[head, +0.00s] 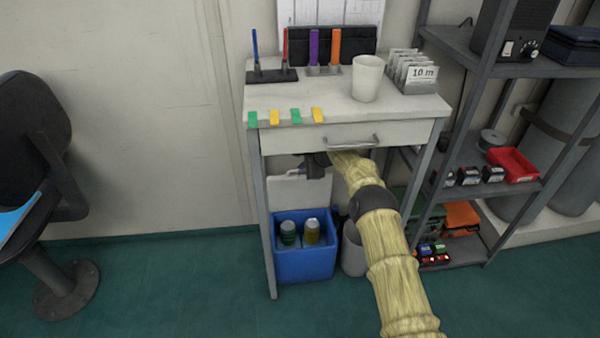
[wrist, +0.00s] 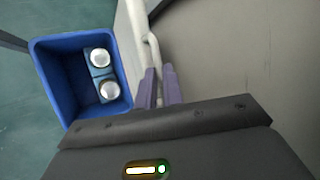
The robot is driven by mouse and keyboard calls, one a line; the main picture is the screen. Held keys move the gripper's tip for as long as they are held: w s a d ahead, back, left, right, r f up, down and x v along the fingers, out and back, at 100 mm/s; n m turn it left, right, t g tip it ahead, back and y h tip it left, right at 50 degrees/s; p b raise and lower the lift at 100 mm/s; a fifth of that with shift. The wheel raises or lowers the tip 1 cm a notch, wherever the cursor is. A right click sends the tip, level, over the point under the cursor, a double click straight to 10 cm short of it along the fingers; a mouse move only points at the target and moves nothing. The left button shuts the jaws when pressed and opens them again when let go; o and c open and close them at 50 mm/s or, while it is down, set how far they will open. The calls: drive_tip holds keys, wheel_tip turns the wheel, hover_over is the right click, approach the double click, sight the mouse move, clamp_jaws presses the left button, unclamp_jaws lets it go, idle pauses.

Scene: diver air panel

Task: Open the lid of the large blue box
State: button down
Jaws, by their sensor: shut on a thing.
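The large blue box (head: 304,264) stands on the floor under the small table, and its top is open. Two cans with pale tops stand inside it. The pale lid (head: 290,190) is raised upright above the back of the box. In the wrist view the box (wrist: 52,75) is at left and the lid (wrist: 130,45) shows edge-on beside it, with a pale bar handle (wrist: 153,50). My gripper (head: 314,165) is under the drawer at the lid's top. In the wrist view its purple fingers (wrist: 159,78) are shut on the handle; the exact contact is partly hidden.
The table's drawer (head: 335,137) is closed just above my gripper. A grey bin (head: 354,250) stands right of the box. A shelf rack (head: 500,195) is at right, and a dark chair (head: 35,130) at left. Floor left of the table is clear.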

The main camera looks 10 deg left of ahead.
drive_tip(key=shift+w+r, duration=0.1)
drive_tip(key=shift+w, duration=0.1)
drive_tip(key=shift+d, duration=0.4)
drive_tip(key=c, duration=1.5)
unclamp_jaws()
drive_tip(key=shift+s+a, duration=0.3)
drive_tip(key=shift+a, duration=0.15)
drive_tip(key=shift+s, duration=0.1)
